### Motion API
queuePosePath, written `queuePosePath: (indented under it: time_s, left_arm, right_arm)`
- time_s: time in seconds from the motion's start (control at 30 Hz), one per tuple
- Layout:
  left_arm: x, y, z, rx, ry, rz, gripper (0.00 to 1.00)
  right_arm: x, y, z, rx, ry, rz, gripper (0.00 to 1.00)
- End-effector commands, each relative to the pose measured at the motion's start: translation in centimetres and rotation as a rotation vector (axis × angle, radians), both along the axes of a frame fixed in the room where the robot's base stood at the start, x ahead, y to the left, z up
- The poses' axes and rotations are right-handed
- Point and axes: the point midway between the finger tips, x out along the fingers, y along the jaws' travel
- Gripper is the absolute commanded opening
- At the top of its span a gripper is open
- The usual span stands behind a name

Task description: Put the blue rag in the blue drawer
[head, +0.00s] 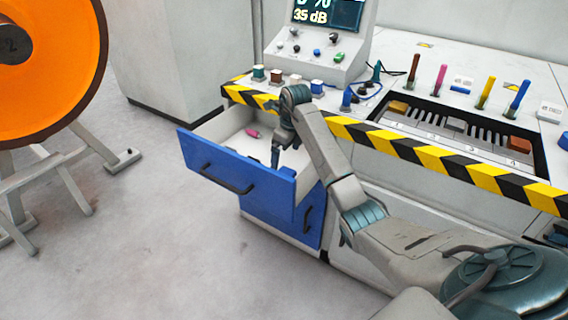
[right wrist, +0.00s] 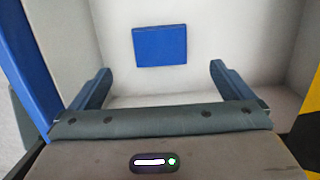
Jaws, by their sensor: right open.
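The blue drawer (head: 222,168) is pulled open, with its blue front and dark handle facing out and a white inside. My right gripper (head: 275,160) is over the open drawer, pointing down. In the right wrist view my right gripper (right wrist: 160,70) has its two blue fingers wide apart, with nothing between them. A flat blue square, seemingly the blue rag (right wrist: 160,45), lies on the white drawer floor, beyond the fingertips in that view and apart from them. I cannot make it out in the head view, where my arm covers part of the drawer. My left gripper is not in view.
A small pink object (head: 252,133) lies in the open drawer. A second blue drawer front (head: 285,215) is below it. The bench edge has yellow-black stripes (head: 400,150). A large orange wheel (head: 60,75) stands at left on a grey stand. The floor between is clear.

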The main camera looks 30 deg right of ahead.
Motion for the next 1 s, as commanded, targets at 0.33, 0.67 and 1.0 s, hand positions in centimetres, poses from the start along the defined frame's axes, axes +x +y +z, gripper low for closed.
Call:
queuePosePath:
  time_s: [0.33,0.67,1.0]
  left_arm:
    - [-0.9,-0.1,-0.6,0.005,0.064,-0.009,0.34]
    - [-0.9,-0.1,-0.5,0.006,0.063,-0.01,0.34]
    - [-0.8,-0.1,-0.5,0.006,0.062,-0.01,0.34]
  right_arm:
    - [-0.5,-0.2,3.3,0.0,0.001,0.0,1.0]
    - [-0.5,-0.2,3.3,0.0,0.001,0.0,1.0]
    - [-0.5,-0.2,3.3,0.0,0.001,0.0,1.0]
